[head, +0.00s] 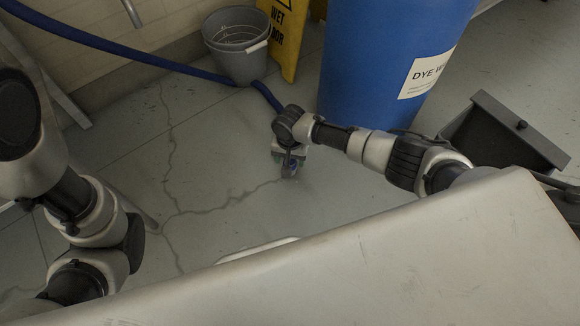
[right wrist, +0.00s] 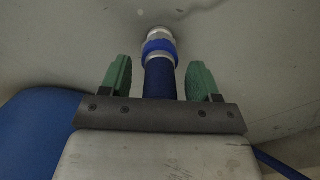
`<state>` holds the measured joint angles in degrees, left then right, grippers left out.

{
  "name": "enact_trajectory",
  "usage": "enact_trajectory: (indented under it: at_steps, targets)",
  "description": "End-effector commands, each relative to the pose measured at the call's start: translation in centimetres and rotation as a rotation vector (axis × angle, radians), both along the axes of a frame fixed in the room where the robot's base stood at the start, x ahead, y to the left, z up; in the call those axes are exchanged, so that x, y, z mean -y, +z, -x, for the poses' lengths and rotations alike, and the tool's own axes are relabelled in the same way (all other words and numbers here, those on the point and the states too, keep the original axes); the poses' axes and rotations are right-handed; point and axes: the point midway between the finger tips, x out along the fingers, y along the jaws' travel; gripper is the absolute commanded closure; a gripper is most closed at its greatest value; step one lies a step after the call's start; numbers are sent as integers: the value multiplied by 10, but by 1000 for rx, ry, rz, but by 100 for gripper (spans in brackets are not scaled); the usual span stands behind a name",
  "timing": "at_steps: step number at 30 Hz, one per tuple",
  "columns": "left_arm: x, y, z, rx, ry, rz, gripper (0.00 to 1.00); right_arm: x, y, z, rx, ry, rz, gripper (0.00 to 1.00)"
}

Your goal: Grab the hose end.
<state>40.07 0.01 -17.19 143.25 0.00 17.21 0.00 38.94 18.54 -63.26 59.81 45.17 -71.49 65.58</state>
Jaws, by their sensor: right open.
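In the right wrist view the hose end (right wrist: 160,46) has a silver metal tip and a blue collar. My right gripper (right wrist: 161,82) is open, with one green finger pad on each side of the hose just behind the collar. Gaps show between the pads and the hose. My left arm is folded at the left of the head view, and its gripper is not in view.
A grey bucket (head: 237,62) and a yellow wet floor sign (head: 284,42) stand by the wall. A large blue drum (head: 365,65) stands right of them, near my right arm. A black bin (head: 505,130) is at the right. The cracked floor (head: 190,160) at centre left is clear.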

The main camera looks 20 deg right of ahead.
Motion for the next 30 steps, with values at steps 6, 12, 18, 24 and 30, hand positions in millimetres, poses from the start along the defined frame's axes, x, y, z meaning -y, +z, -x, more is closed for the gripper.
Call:
enact_trajectory:
  at_steps: [6, 12, 18, 24, 30]
  targets:
    - [0, -1, 0, 1, 0, -1, 57, 0, -2, 0, 0, 0, 0, 38]
    - [0, -1, 0, 2, 0, 0, 57, 0, -2, 0, 0, 0, 0, 57]
    - [0, -1, 1, 2, 0, 0, 57, 0, -2, 0, 0, 0, 0, 87]
    - [0, -1, 1, 2, 0, 0, 57, 0, -1, 0, 1, 0, 0, 96]
    - [0, 2, 0, 2, 0, 0, 57, 0, 2, 0, 0, 0, 0, 96]
